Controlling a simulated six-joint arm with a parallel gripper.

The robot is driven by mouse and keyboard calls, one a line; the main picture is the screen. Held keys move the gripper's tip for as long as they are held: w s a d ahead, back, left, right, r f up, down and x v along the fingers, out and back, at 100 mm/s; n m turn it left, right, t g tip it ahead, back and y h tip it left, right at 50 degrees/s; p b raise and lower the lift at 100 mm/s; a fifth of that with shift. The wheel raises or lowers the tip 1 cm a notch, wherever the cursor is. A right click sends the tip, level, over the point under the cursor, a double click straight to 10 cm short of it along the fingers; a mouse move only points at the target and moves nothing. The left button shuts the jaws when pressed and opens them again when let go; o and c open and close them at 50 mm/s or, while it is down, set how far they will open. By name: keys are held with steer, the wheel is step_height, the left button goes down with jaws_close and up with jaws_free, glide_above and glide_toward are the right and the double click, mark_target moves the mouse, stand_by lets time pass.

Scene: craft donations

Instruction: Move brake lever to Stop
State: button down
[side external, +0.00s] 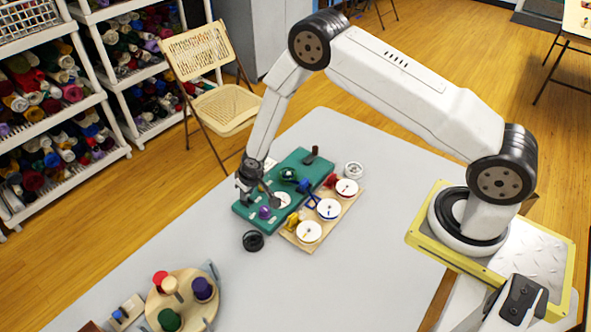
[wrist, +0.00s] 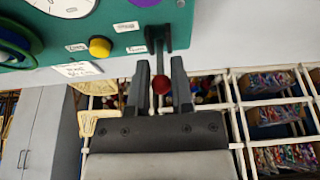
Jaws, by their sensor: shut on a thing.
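The teal panel (side external: 290,183) lies on the grey table. My gripper (side external: 246,192) is at its left end. In the wrist view my gripper (wrist: 159,88) has its two dark fingers on either side of the red ball knob (wrist: 160,84) of the brake lever (wrist: 159,61), shut on it. The lever's grey rod runs from a dark bracket on the teal panel (wrist: 120,12) to the knob. Small white labels (wrist: 126,27) sit near the bracket, but I cannot read them surely. In the side view my gripper hides most of the lever.
A yellow button (wrist: 100,47) and a white dial (wrist: 62,5) are on the panel near the lever. A wooden board (side external: 290,238) with several white dials lies beside the panel. A black ring-shaped thing (side external: 253,241) and a tray of spools (side external: 190,282) are nearby.

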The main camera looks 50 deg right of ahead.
steer(key=shift+s, duration=0.4)
steer(key=shift+s+f, duration=0.1)
steer(key=shift+s, duration=0.2)
stand_by(0.3)
steer(key=c, duration=1)
jaws_free()
step_height(320, 180, up, 8)
steer(key=shift+f, duration=0.2)
